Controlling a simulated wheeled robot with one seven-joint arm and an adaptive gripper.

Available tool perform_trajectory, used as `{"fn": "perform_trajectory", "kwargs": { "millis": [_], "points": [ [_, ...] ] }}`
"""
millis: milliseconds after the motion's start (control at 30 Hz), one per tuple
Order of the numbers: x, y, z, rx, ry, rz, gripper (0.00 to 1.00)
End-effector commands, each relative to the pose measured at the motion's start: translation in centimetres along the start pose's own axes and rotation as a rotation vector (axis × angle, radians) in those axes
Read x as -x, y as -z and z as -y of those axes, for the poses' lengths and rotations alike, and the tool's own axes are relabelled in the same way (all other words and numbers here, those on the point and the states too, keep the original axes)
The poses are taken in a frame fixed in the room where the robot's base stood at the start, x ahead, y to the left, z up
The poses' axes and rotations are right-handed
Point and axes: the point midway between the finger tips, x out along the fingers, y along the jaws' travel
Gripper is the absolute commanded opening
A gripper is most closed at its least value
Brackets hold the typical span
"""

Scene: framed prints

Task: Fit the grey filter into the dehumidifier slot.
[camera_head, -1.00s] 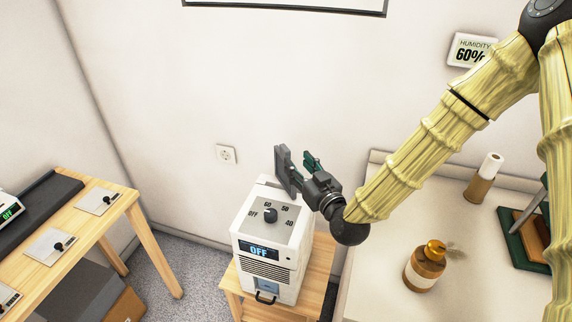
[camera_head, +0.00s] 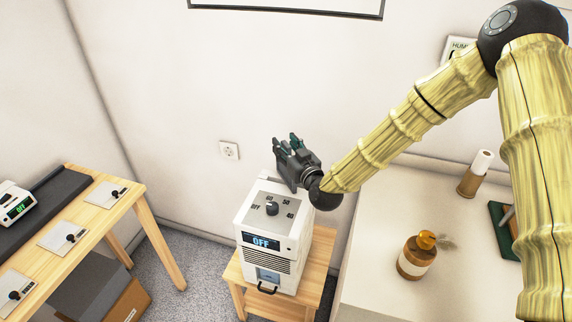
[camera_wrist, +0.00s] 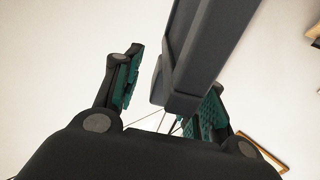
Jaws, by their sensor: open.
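The white dehumidifier (camera_head: 305,238) stands upright on a small wooden stand, its front display reading OFF and a dial (camera_head: 272,208) on top. My gripper (camera_head: 288,145) is above its back right corner, fingers pointing up and left. In the wrist view my gripper (camera_wrist: 170,78) is open. A long dark grey piece, which looks like the filter (camera_wrist: 205,50), reaches between the fingers, nearer the right one and overlapping it. Whether it touches a finger is unclear. In the head view I cannot clearly separate it from my gripper. The slot is not visible.
A wooden table (camera_head: 150,225) with several switch plates is at left. A pale counter (camera_head: 365,290) at right holds an amber bottle (camera_head: 416,258) and a brown-and-white cylinder (camera_head: 475,175). A wall socket (camera_head: 229,150) is behind.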

Motion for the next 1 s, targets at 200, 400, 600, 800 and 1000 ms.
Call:
{"fn": "perform_trajectory", "kwargs": {
  "millis": [200,400,600,800,1000],
  "points": [
    [0.0,0.0,0.0,0.0,0.001,0.0,0.28],
    [0.1,0.0,0.0,0.0,0.0,0.0,0.0],
    [0.1,0.1,0.0,0.0,0.0,-0.001,0.0],
    [0.0,0.4,0.0,0.0,0.0,-0.002,0.0],
    [0.1,1.8,0.0,0.0,0.001,-0.002,0.0]
  ]
}}
